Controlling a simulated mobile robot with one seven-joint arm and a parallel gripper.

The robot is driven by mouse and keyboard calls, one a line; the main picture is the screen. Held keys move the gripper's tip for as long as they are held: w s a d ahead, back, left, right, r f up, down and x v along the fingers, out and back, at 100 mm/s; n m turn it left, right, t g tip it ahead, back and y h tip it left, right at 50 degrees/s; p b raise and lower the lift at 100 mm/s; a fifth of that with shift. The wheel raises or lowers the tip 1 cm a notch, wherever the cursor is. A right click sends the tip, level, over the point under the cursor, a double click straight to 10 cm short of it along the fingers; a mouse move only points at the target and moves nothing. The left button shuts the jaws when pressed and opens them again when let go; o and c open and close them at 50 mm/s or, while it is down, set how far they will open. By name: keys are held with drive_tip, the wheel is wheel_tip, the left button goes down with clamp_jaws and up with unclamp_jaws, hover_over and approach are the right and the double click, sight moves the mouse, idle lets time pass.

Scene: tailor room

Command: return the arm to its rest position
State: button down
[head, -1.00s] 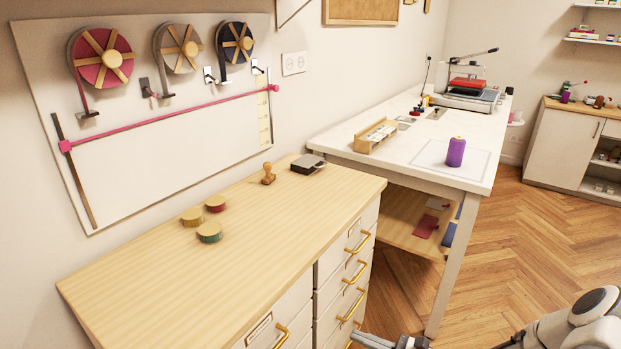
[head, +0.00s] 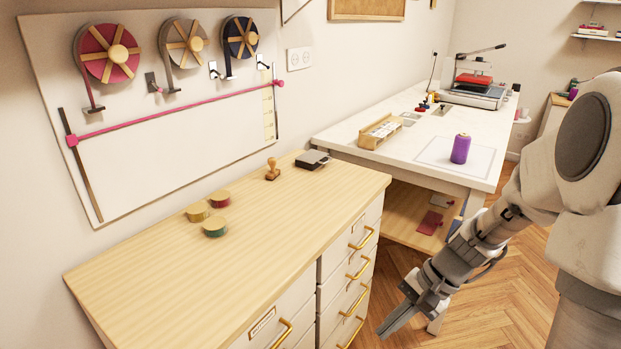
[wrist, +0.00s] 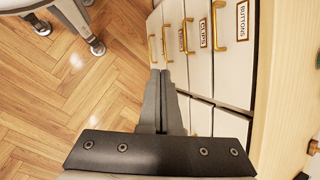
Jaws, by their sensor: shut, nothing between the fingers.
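My gripper (head: 392,325) hangs in front of the drawer cabinet (head: 345,265) at the lower right of the head view, pointing down and to the left. My arm reaches down to it from the right edge. The fingers are shut together with nothing between them, as the wrist view also shows (wrist: 161,105). The gripper appears apart from the drawer fronts and their gold handles.
The wooden cabinet top (head: 150,275) holds several round tins, a stamp (head: 272,170) and a black pad (head: 312,160). A white table (head: 400,155) behind carries a purple spool (head: 461,148) and a press (head: 475,92). Wooden floor (wrist: 60,100) is open beside the drawers.

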drive_tip(key=s+a+r+n+t+h, duration=0.1)
drive_tip(key=s+r+n+t+h, duration=0.25)
drive_tip(key=s+r, duration=0.4)
drive_tip(key=s+r+n+t+h, duration=0.3)
drive_tip(key=s+r+n, duration=0.15)
drive_tip(key=r, duration=0.65)
wheel_tip(320, 180, up, 12)
drive_tip(key=p, duration=1.2)
drive_tip(key=shift+w, duration=0.2)
drive_tip(key=shift+d, duration=0.15)
